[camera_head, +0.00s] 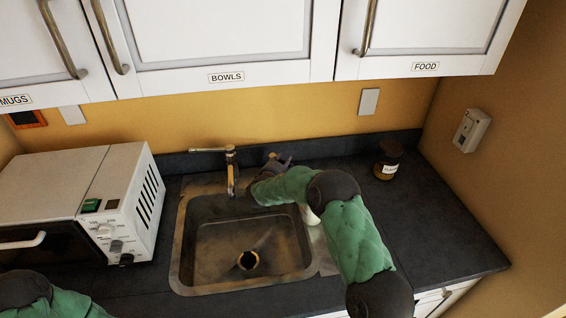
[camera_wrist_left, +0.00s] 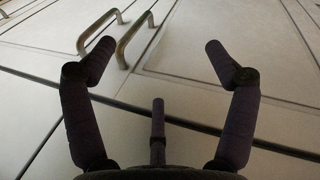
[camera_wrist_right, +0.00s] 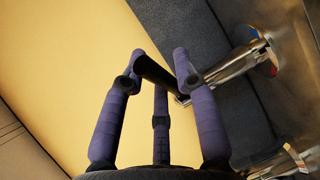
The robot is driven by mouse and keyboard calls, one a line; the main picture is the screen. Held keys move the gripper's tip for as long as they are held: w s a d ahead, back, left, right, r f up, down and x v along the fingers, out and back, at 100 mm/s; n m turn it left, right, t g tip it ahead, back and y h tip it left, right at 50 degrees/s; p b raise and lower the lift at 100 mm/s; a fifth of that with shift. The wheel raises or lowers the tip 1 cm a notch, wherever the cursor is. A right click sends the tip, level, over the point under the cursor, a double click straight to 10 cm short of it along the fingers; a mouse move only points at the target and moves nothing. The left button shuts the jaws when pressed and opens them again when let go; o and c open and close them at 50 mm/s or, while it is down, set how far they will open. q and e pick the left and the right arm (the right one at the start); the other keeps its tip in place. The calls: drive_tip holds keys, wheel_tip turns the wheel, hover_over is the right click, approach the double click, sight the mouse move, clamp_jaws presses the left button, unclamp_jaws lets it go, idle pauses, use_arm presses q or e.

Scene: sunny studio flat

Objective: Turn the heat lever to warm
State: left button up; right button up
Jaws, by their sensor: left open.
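The heat lever (camera_wrist_right: 158,74) shows in the right wrist view as a black handle on a chrome rod. The rod runs to a base with a coloured disc, partly red and blue. My right gripper (camera_wrist_right: 159,62) has its fingers closed in around the black handle, which fills the gap between them. In the head view my right gripper (camera_head: 276,164) is beside the tap (camera_head: 231,168), at the sink's back right, and hides most of the lever. My left gripper (camera_wrist_left: 158,52) is open and empty in front of white cabinet doors.
The sink (camera_head: 212,289) is set in a dark counter (camera_head: 440,235). A white microwave (camera_head: 125,185) stands to its left, a dark jar (camera_head: 388,160) to the right at the back. Wall cabinets (camera_head: 225,40) hang above. The counter right of my right arm is mostly clear.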

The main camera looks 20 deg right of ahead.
drive_tip(key=shift+o, duration=0.2)
drive_tip(key=v, duration=1.2)
